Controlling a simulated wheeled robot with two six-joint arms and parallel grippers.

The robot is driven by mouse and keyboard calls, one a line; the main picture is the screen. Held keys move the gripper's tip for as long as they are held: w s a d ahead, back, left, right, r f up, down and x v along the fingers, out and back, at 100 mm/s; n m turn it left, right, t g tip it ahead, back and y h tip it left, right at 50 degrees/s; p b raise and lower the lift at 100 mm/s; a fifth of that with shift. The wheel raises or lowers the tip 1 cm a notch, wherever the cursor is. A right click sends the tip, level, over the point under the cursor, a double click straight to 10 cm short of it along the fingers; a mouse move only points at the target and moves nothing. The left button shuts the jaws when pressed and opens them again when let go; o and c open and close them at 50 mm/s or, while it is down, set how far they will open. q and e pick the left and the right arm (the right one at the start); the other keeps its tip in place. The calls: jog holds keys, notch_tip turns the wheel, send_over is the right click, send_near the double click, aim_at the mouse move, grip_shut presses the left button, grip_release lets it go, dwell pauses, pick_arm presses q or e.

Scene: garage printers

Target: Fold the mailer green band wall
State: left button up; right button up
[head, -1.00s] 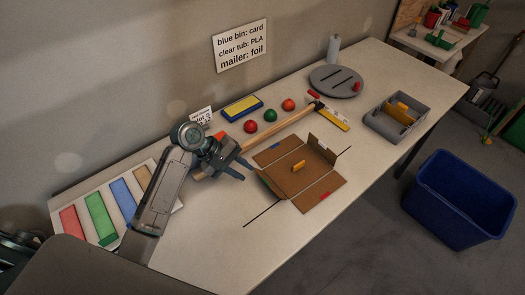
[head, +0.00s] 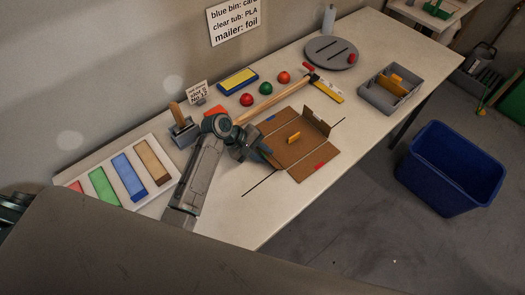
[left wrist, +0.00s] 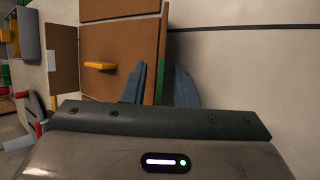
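The mailer (head: 296,152) is an opened brown cardboard box on the table, with an orange-yellow piece (head: 293,137) on its base. Its far-right wall (head: 317,121) stands up. The blue-marked flap (head: 277,121) and the red-marked flap (head: 314,166) lie outward. My left gripper (head: 267,156) is at the mailer's left edge and hides the green-band wall in the head view. In the left wrist view, the green band (left wrist: 161,76) shows on a narrow brown edge between the parted fingers (left wrist: 158,85). I cannot tell if they touch it. My right gripper is not in view.
Coloured strips (head: 130,177) lie on a white board at left. A wood-handled tool (head: 182,125), hammer (head: 275,104) and red and green balls stand behind. A grey tray (head: 370,97) is at right, and a blue bin (head: 450,175) is on the floor. Table front is clear.

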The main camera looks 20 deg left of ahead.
pick_arm(q)
jog(key=shift+c, duration=1)
grip_shut()
jog(key=shift+f, duration=0.15)
jog(key=shift+s+a+f+t+h+b, duration=0.3)
jog(key=shift+f+t+h+b, duration=0.2)
jog(key=shift+t, duration=0.1)
jog(key=shift+s+a+f+m+t+h+b, duration=0.1)
jog(key=shift+s+f+m+t+h+b, duration=0.3)
jog(key=shift+b, duration=0.5)
jog(key=shift+r+t+h+b, duration=0.15)
jog(key=shift+t+h+b, duration=0.25)
jog(key=shift+h, duration=0.1)
jog(key=shift+w+r, duration=0.1)
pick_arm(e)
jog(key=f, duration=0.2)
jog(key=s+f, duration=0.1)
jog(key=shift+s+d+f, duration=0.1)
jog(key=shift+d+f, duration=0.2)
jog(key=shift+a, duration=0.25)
